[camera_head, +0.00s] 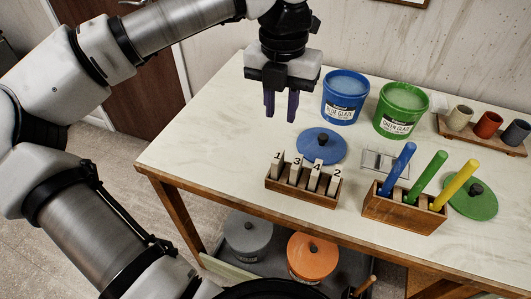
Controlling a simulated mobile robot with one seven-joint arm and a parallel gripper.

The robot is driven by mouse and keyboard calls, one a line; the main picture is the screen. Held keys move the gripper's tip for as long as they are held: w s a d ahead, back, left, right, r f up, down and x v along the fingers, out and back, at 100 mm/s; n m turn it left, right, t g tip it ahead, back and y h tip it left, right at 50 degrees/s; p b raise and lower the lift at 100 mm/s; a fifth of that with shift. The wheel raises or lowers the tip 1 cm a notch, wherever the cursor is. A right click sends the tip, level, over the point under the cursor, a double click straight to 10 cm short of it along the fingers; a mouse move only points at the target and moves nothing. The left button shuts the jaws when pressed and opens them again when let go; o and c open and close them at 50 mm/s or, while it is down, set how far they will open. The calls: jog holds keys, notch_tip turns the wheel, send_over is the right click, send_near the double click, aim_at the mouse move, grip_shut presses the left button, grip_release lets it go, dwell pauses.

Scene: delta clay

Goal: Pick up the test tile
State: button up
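Several pale upright tiles (296,172), marked 1, 3, 4 and 2 from left to right, stand in a small wooden rack (303,194) near the table's front edge. I cannot tell which one is meant by the test tile. My gripper (281,106) points down above the table, behind the rack and left of the blue glaze bucket. Its two dark fingers are apart with nothing between them. It touches no tile.
The blue bucket (345,98) and green bucket (401,111) stand behind. A blue lid (321,146) lies between my gripper and the rack. A wooden holder (403,211) with blue, green and yellow sticks, a small grey stand (383,162) and a green lid (471,199) are right.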

aim_at(278, 155)
notch_tip(278, 155, down, 8)
jog(key=shift+a+f+p, duration=0.1)
jog(key=shift+f+p, duration=0.1)
jog(key=shift+p, duration=0.4)
jog(key=shift+f+p, duration=0.95)
jog(key=shift+f, duration=1.75)
grip_shut()
